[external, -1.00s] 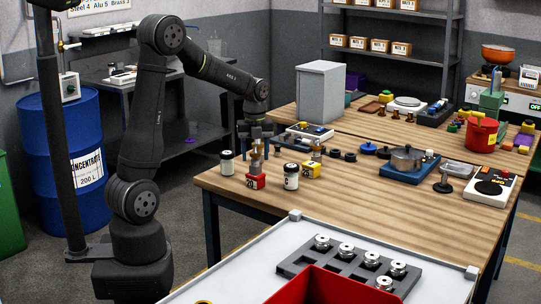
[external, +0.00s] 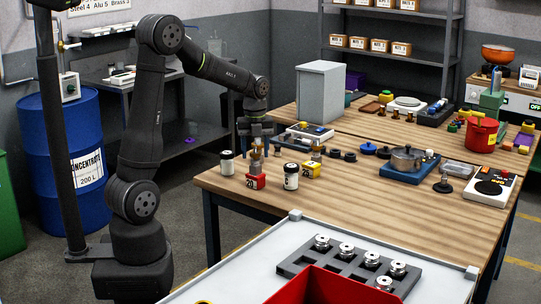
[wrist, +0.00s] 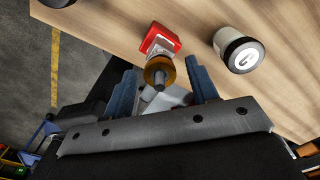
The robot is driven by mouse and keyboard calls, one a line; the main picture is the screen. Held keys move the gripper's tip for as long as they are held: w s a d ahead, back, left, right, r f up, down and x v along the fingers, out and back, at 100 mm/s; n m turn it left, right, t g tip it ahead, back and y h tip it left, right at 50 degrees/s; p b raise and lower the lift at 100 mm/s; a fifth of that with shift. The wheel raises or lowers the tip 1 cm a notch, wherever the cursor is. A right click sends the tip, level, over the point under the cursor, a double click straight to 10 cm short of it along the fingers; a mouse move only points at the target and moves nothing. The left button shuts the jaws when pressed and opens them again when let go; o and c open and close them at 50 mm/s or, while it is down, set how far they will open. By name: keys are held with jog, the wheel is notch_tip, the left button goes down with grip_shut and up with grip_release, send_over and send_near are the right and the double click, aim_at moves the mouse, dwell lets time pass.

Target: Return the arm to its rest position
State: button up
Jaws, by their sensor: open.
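My gripper (external: 256,137) hangs at the left edge of the wooden table, above and behind a red block (external: 255,181) that carries an upright metal and brass piece. In the wrist view my gripper (wrist: 163,88) has its two blue fingers apart. The brass-collared piece (wrist: 160,72) shows between them in the picture, with the red block (wrist: 162,40) beyond it. Nothing is visibly held. Whether the fingers are level with the piece cannot be told.
White canisters with black lids (external: 227,162) (external: 291,176) flank the red block. A yellow block (external: 311,171) carries a similar piece. A grey box (external: 320,92) stands behind. A grey tray (external: 310,262) with several metal parts and a red bin (external: 330,287) are in front.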

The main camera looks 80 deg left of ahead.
jog(key=shift+f, duration=0.9)
notch_tip(320, 180, up, 12)
jog(key=shift+f, duration=0.2)
notch_tip(320, 180, down, 12)
jog(key=shift+r, duration=0.15)
notch_tip(320, 180, up, 4)
jog(key=w+d+r, duration=0.2)
jog(key=d+r, duration=0.5)
jog(key=d, duration=0.4)
jog(key=w+a+f, duration=0.1)
jog(key=w+a, duration=0.1)
jog(key=a, duration=0.1)
jog(key=w+a+f, duration=0.2)
jog(key=a, duration=0.1)
jog(key=w+a+f, duration=0.1)
jog(key=w+a, duration=0.2)
jog(key=shift+f, duration=0.35)
jog(key=s+a+f, duration=0.2)
jog(key=a+f, duration=0.5)
jog(key=a, duration=0.4)
jog(key=shift+a+m, duration=0.3)
